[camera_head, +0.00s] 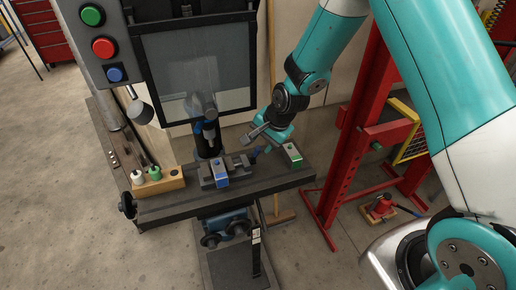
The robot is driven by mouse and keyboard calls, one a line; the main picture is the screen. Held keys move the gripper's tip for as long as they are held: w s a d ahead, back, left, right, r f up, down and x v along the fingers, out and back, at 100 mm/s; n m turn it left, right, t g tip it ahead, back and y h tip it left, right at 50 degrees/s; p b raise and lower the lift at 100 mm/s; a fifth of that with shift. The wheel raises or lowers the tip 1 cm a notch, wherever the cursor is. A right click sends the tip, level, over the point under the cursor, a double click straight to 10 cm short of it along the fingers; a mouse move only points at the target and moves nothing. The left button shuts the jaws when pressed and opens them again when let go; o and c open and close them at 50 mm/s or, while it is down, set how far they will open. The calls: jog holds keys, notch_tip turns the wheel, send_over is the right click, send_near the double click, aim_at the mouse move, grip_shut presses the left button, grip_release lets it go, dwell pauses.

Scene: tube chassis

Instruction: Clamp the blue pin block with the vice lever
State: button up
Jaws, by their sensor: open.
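My gripper (250,137) is open and empty, just above and behind the vice's right end, close to the lever. Whether it touches the lever is too small to tell. The vice jaws' fit on the block cannot be told.
A wooden holder (158,183) with small coloured-topped items is at left. The machine's spindle (207,130) and clear guard (200,75) rise behind. A red press frame (350,150) stands at right.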

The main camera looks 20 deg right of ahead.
aim_at(254, 155)
jog(key=p+x, duration=0.1)
jog(key=x, duration=0.6)
jog(key=shift+d, duration=0.1)
